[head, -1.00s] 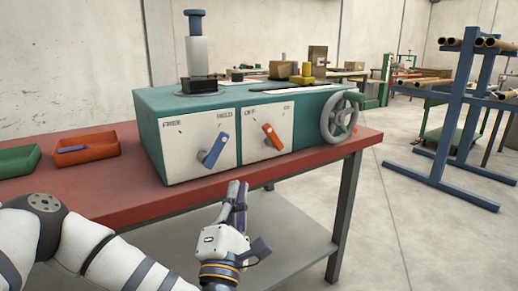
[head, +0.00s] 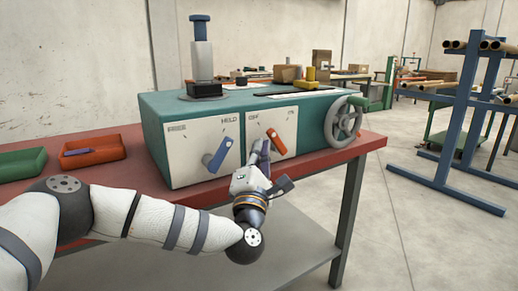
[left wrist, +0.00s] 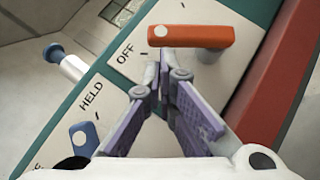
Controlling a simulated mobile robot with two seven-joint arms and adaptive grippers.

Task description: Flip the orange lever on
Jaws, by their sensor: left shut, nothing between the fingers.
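The orange lever (head: 277,142) is on a white panel on the front of the teal machine (head: 250,103). Its upper end leans left, toward the OFF label. In the left wrist view the orange lever (left wrist: 195,37) lies just beyond my fingertips, its white-dotted end close to them. My left gripper (head: 262,146) is in front of the panel, at the left side of the lever. Its fingertips also show in the left wrist view (left wrist: 163,60), shut with nothing between them. I cannot tell whether they touch the lever. My right gripper is out of view.
A blue lever (head: 217,155) is on the FREE/HELD panel to the left. A grey handwheel (head: 344,119) is at the machine's right end. Orange (head: 90,150) and green (head: 22,164) trays sit on the red bench (head: 122,191).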

